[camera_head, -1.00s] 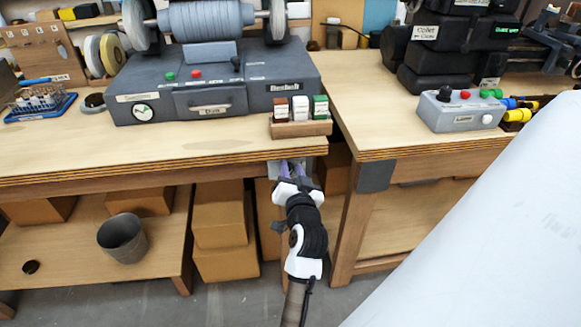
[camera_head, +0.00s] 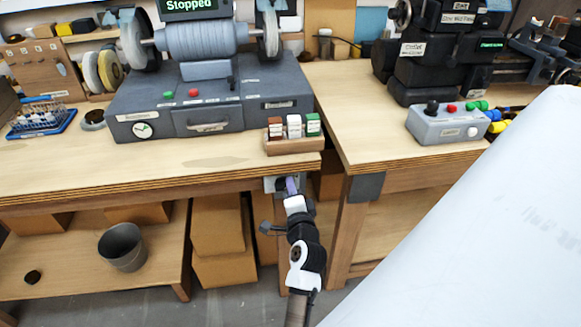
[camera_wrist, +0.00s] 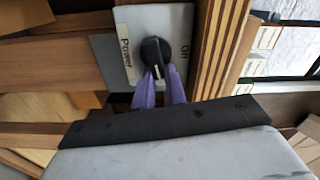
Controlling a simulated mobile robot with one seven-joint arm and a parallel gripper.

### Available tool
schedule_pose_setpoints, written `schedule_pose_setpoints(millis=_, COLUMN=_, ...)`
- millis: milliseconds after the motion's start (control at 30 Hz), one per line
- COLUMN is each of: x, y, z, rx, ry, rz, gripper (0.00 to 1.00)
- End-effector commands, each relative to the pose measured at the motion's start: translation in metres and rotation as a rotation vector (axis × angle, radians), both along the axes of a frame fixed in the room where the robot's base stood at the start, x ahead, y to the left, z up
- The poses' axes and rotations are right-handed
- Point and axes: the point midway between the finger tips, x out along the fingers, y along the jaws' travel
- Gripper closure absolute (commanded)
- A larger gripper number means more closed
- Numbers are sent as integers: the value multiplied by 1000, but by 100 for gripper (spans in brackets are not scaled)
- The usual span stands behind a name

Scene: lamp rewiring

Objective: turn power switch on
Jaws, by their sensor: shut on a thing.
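The power switch is a black rotary knob (camera_wrist: 155,52) on a grey plate (camera_wrist: 130,20) in the wrist view. "Power" is printed on one side of the plate, and more lettering on the other side is hard to read. My gripper (camera_wrist: 158,78) has its purple fingers closed on the knob's pointer. In the head view my gripper (camera_head: 291,186) is just below the left bench's front edge, at its right end. There it largely hides the plate (camera_head: 270,184), and the knob cannot be made out.
The left bench (camera_head: 60,170) carries a grey machine (camera_head: 205,100) with a display reading "Stopped". A wooden block with small labelled pieces (camera_head: 295,145) sits above my gripper. A control box (camera_head: 445,123) is on the right bench. A bucket (camera_head: 122,245) stands on the lower shelf.

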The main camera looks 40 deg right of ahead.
Motion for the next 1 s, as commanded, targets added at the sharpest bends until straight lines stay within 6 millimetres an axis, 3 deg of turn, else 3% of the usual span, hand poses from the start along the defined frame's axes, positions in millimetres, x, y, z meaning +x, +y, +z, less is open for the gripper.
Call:
schedule_pose_setpoints(millis=400, x=1, y=2, z=-5, rx=160, ry=-93, rz=6, gripper=100)
schedule_pose_setpoints(millis=967, x=3, y=3, z=-6, rx=181, ry=-106, rz=10, gripper=100)
schedule_pose_setpoints(millis=1000, x=3, y=3, z=-6, rx=181, ry=-106, rz=10, gripper=81)
